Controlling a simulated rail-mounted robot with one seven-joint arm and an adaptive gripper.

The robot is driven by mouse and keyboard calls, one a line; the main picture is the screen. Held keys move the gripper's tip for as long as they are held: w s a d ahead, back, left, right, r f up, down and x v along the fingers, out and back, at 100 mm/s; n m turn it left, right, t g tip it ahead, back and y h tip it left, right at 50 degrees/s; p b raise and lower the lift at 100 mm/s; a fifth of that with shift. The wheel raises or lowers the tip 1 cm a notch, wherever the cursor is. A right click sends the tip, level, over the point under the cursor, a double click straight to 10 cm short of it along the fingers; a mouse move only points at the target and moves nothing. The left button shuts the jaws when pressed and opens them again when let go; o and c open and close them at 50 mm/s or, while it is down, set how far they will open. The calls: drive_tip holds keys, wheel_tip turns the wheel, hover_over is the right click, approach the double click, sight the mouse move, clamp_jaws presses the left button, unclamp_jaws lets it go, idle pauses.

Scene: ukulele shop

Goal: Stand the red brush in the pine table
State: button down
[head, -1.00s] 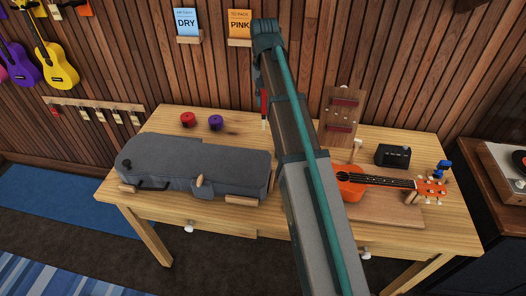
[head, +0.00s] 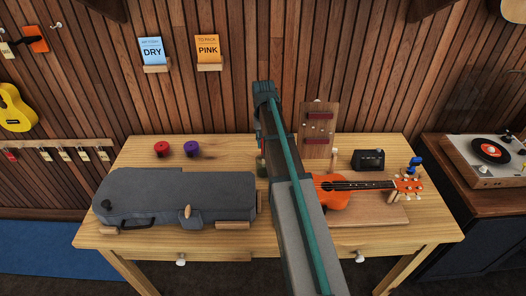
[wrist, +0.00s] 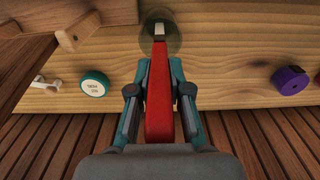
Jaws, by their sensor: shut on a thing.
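The pine table (head: 220,237) stands against the slatted wall. My gripper (wrist: 159,92) is shut on the red brush (wrist: 159,110), which runs away from the wrist camera to a pale tip. A round, dark greenish shape (wrist: 174,41) surrounds that tip against the wood. I cannot tell whether it is a hole or a vessel, or whether the tip is inside it.
A grey case (head: 180,190) fills the table's left side. Red (head: 161,149) and purple (head: 191,149) rolls lie behind it. The orange ukulele (head: 330,190), black box (head: 368,160) and upright wooden board (head: 318,130) are at right.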

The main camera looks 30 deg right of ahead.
drive_tip(key=shift+f+p, duration=0.65)
drive_tip(key=shift+f, duration=1.7)
drive_tip(key=shift+f, duration=0.15)
drive_tip(key=c, duration=1.1)
unclamp_jaws()
wheel_tip(320, 180, up, 12)
drive_tip(key=b, duration=0.3)
drive_tip(key=shift+r, duration=0.2)
